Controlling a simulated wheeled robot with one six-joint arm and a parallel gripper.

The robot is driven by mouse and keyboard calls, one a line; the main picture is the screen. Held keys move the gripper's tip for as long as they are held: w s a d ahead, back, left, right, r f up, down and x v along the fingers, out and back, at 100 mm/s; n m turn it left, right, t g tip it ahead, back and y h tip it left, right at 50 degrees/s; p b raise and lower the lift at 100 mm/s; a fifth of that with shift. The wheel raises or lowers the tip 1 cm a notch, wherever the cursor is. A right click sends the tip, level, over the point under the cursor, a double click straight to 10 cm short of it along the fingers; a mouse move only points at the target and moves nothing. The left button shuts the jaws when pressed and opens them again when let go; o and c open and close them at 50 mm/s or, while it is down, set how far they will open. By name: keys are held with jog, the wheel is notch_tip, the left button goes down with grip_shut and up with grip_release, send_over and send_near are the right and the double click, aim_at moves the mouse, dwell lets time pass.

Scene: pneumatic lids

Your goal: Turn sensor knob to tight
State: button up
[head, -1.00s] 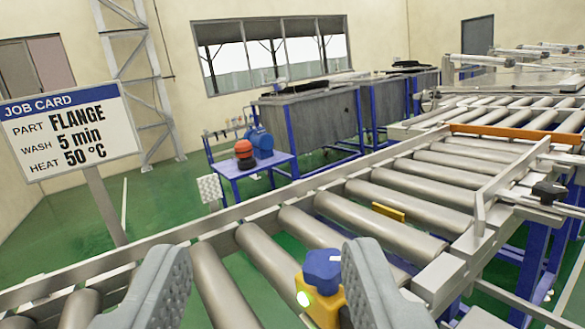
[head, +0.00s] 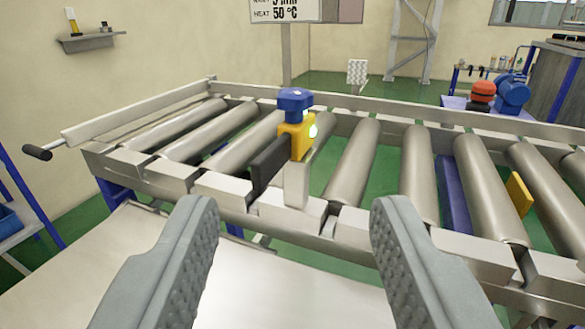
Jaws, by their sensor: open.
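The sensor (head: 297,141) has a yellow body with a lit lamp on its right side. It stands upright on a bracket at the near rail of the roller conveyor. Its blue knob (head: 295,100) sits on top; its tight or loose setting cannot be read. My gripper (head: 293,218) is open and empty, its two grey fingers wide apart. In the picture the sensor and knob lie beyond the gap between the fingertips, apart from both.
The roller conveyor (head: 430,122) runs across the view, with a black plate (head: 270,165) beside the sensor. A pale flat surface (head: 150,265) lies below my fingers. A job card sign (head: 300,10), a wall shelf (head: 90,40) and a blue table (head: 465,103) stand farther back.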

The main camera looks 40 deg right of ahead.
aim_at(294, 103)
jog(key=x, duration=1.7)
jog(key=shift+w+d+f, duration=0.1)
jog(key=shift+d+f, duration=0.05)
jog(key=c, duration=1)
